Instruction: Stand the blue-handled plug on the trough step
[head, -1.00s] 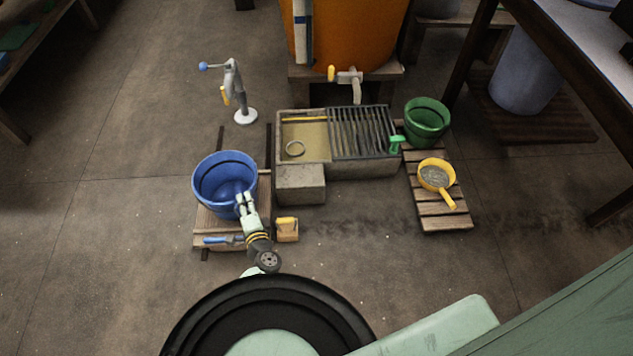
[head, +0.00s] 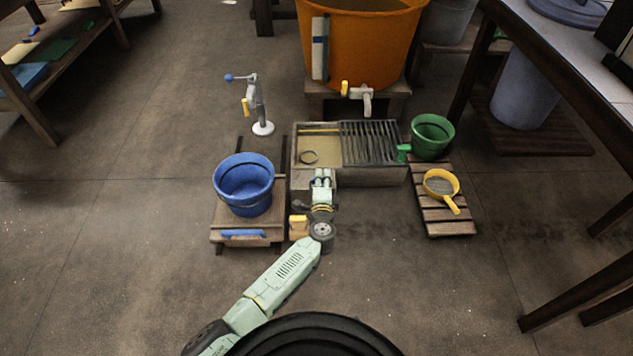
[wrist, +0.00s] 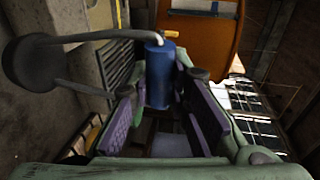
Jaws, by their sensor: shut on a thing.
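The plug shows in the wrist view: a blue cylindrical handle (wrist: 160,75), a thin curved metal rod and a dark round stopper (wrist: 34,64). My gripper (wrist: 155,95) is shut on the blue handle, with the stopper out to the left of the fingers. In the head view my gripper (head: 321,180) is over the trough step (head: 299,183), the concrete block at the trough's front left, and covers much of it. The trough (head: 375,177) stands behind it. The stopper is not clear in the head view, and I cannot tell whether it touches the step.
A blue bucket (head: 243,185) stands on a wooden board left of the step. A yellow-tan block (head: 298,228) lies close beside my wrist. A green bucket (head: 432,137) and a yellow strainer (head: 441,184) are on the right. An orange tub (head: 362,45) stands behind. The front floor is clear.

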